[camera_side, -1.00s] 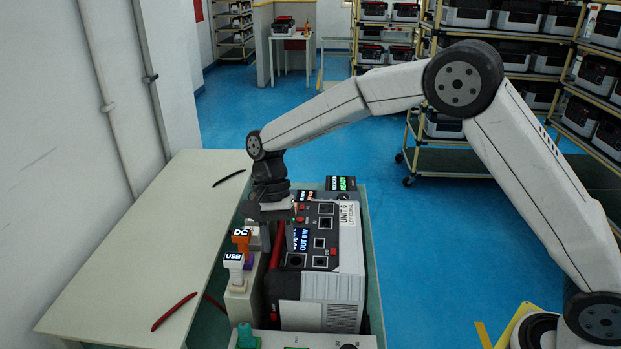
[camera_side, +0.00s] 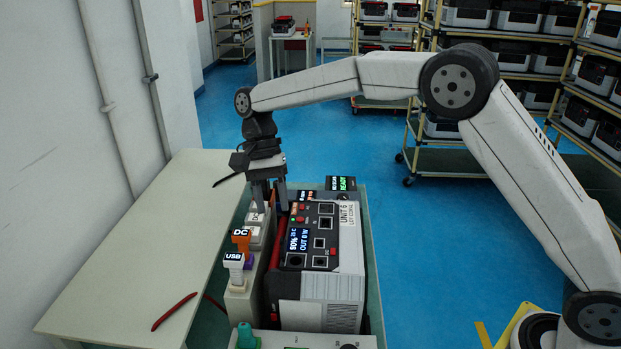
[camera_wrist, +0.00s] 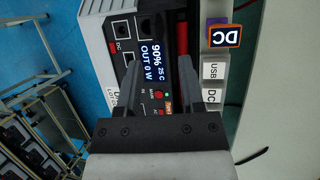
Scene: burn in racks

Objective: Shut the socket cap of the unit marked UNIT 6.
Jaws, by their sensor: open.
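The unit marked UNIT 6 (camera_side: 352,245) stands on the bench in the side view, its panel facing up with several dark sockets and a lit display (camera_side: 299,241). Its display also shows in the wrist view (camera_wrist: 157,62), reading 90% and OUT 0 W. My gripper (camera_side: 270,208) is open and empty, pointing down over the unit's far left edge. In the wrist view my gripper (camera_wrist: 174,68) has one finger over the panel and the other over the plug-holder side.
A lit READY box (camera_side: 341,184) stands behind the unit.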

